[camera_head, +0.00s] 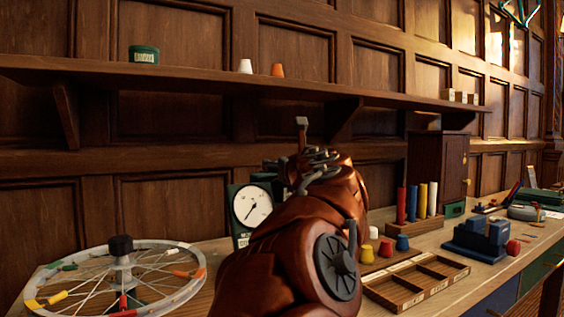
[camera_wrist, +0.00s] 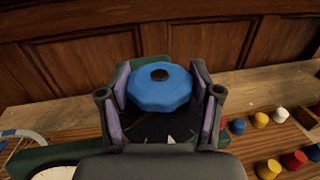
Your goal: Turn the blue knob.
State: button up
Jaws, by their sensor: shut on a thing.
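The blue knob (camera_wrist: 160,92) shows in the wrist view as a wide, faceted disc with a dark centre. My gripper (camera_wrist: 164,88) has one finger on each side of it and is shut on it. The knob sits above a dark surface beside a green-cased dial, whose white face (camera_wrist: 55,172) shows at the lower left of the wrist view. In the head view the green dial box (camera_head: 252,206) stands at the back of the bench. My copper-coloured arm hides the knob and my gripper there.
A spoked wheel with coloured tags (camera_head: 118,275) lies at the left. Right of my arm are small coloured pegs (camera_head: 402,243), a wooden compartment tray (camera_head: 415,281), coloured cylinders (camera_head: 422,202) and a wooden cabinet (camera_head: 438,165). A shelf (camera_head: 215,80) runs above the bench.

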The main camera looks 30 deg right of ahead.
jog(key=h+p, duration=0.1)
jog(key=m+g+h+p, duration=0.1)
jog(key=shift+a+r+m+h, duration=0.1)
jog(key=shift+r+m+h, duration=0.15)
jog(key=shift+m+h, duration=0.05)
jog(key=shift+m+g+h+p, duration=0.3)
jog(key=shift+m+h+p, duration=0.1)
jog(key=shift+f+m+h+p, duration=0.2)
jog(key=shift+m+h+p, duration=0.1)
jog(key=shift+h+p, duration=0.1)
jog(key=o, duration=1.1)
jog(key=shift+o, duration=0.2)
jog(key=v, duration=0.7)
jog(key=shift+s, duration=0.2)
jog(key=shift+a+r, duration=0.1)
jog(key=shift+a, duration=0.05)
